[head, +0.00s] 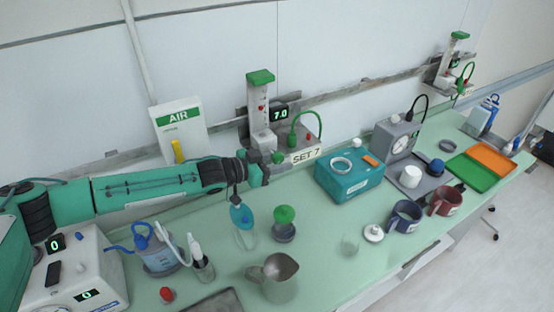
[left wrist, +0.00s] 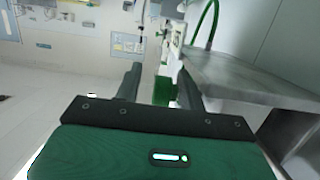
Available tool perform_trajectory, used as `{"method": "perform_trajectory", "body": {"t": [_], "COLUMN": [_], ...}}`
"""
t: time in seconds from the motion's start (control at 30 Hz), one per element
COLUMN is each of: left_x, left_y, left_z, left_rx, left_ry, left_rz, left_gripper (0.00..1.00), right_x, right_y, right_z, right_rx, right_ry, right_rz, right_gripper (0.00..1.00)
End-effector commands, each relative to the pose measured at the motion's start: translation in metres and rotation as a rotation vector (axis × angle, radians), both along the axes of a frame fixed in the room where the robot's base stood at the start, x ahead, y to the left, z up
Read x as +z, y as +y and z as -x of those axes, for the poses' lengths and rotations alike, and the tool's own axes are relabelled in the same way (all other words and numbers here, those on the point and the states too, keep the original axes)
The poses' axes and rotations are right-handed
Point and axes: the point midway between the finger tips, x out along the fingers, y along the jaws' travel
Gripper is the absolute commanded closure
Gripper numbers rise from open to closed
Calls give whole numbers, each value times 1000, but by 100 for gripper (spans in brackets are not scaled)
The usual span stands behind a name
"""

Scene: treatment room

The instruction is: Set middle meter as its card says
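The meter (head: 261,105) near the middle of the wall rail has a clear tube, a green cap and a white body. Its dark display (head: 279,113) appears to read 7.0 in green. Its card (head: 305,156) says "SET 7". A small green knob (head: 279,157) sits low beside the white body. My left gripper (head: 262,168) is just left of this knob, with a small gap or light contact; I cannot tell which. In the left wrist view its fingers (left wrist: 160,82) stand apart, and a green part (left wrist: 163,91) shows between them, apparently beyond the tips. My right gripper is not in view.
A second meter (head: 453,64) hangs at the far right, and an AIR box (head: 180,128) is left. Below are a teal box (head: 349,178), a steel jug (head: 276,276), bottles and mugs (head: 404,216). The bench's front middle has some free room.

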Motion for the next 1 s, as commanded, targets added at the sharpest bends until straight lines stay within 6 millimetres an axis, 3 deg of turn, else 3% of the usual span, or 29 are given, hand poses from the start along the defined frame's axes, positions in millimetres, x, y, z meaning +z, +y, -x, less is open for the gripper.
{"method": "perform_trajectory", "body": {"t": [0.37,0.8,1.0], "left_x": [3,16,21], "left_y": [13,75,95], "left_z": [3,41,53], "left_rx": [5,4,2], "left_ry": [-3,-6,-4], "left_rz": [0,-2,-1], "left_gripper": [60,60,60], "right_x": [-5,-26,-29], "right_y": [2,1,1], "right_z": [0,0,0], "right_rx": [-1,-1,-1], "right_ry": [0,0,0], "right_rz": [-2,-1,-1], "right_gripper": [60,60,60]}}
